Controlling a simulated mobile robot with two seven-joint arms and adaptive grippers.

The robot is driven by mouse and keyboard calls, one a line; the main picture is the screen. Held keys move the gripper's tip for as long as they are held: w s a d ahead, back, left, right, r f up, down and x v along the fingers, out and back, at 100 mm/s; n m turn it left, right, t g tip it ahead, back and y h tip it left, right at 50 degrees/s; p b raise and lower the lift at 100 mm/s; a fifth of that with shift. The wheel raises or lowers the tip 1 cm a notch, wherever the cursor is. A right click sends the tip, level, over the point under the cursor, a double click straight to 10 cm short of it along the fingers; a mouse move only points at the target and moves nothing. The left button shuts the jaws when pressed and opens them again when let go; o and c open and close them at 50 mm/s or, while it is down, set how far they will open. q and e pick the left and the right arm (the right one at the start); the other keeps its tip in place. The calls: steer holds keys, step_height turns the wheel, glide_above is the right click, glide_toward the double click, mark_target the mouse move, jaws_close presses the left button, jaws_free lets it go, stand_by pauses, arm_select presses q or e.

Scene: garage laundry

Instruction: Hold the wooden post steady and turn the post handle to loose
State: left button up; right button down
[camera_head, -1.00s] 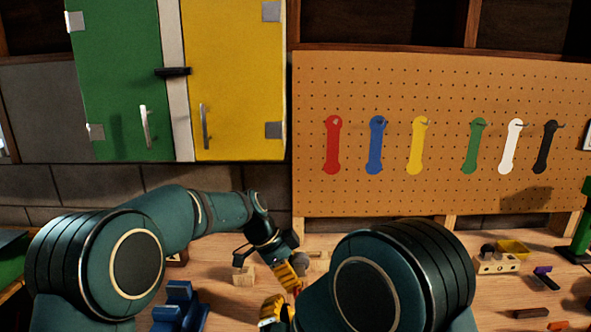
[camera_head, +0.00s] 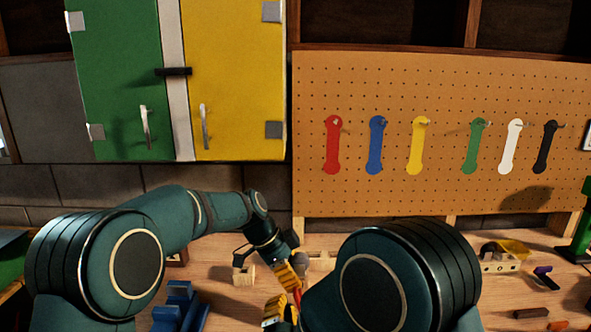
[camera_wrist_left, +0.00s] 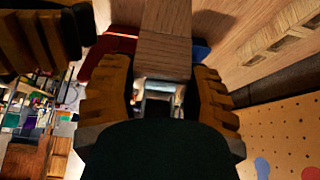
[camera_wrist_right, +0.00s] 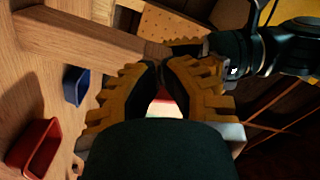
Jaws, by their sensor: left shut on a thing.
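A wooden post (camera_wrist_left: 165,55) stands between the fingers of my left gripper (camera_wrist_left: 165,75), which is shut on it. The post also shows as a pale beam in the right wrist view (camera_wrist_right: 90,38). In the head view my left gripper (camera_head: 290,272) is just above my right gripper (camera_head: 278,310). A small red part (camera_head: 297,297) shows beside the right fingers; I cannot tell if it is the handle. In the right wrist view my right gripper's fingertips (camera_wrist_right: 165,65) are close together at the post's end. Whether they grip anything is hidden.
A blue holder (camera_head: 180,305) and a small wooden block (camera_head: 243,275) lie left of the grippers. A pegboard (camera_head: 440,90) with coloured tags stands behind. A wooden piece (camera_head: 500,260) with a yellow container (camera_head: 512,248) and small loose parts lie at right.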

steer(key=shift+f, duration=0.3)
steer(key=shift+d+f, duration=0.15)
steer(key=shift+f, duration=0.15)
steer(key=shift+d+f, duration=0.5)
steer(key=shift+f, duration=0.05)
stand_by(0.6)
steer(key=shift+s+a+f, duration=0.1)
steer(key=shift+s+f, duration=0.1)
steer(key=shift+s, duration=1.3)
steer(key=shift+s+a+f, duration=0.1)
steer(key=shift+s+f, duration=0.1)
steer(key=shift+s, duration=1.25)
